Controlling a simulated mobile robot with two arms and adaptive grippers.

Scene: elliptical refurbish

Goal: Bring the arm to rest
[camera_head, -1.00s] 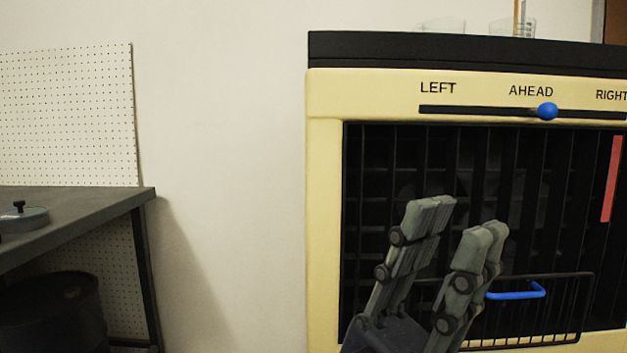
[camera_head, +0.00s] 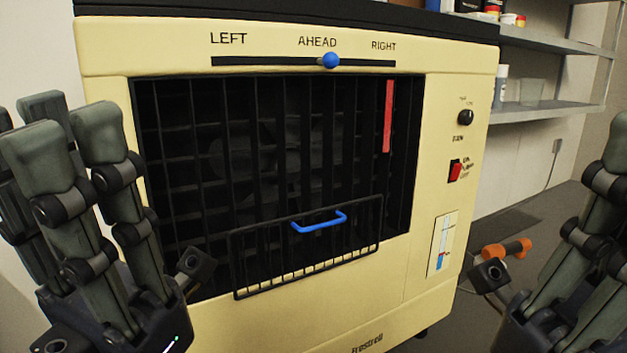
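My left gripper (camera_head: 65,130) is at the left, in front of the left edge of a cream cooler (camera_head: 420,240). Its grey fingers point up, apart from each other, with nothing seen between them. My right gripper (camera_head: 600,195) is at the right edge, partly cut off by the picture, so its finger opening cannot be judged. The cooler's blue slider knob (camera_head: 331,61) is just right of the middle of the AHEAD label. A blue handle (camera_head: 320,222) sits on the wire flap (camera_head: 290,262) low in the dark grille (camera_head: 270,150). Neither gripper appears to touch the cooler.
Metal shelves (camera_head: 560,45) with bottles and jars stand behind the cooler at the right. An orange object (camera_head: 507,249) shows beside my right gripper; what it belongs to is unclear. Grey floor (camera_head: 500,225) is open between cooler and shelves.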

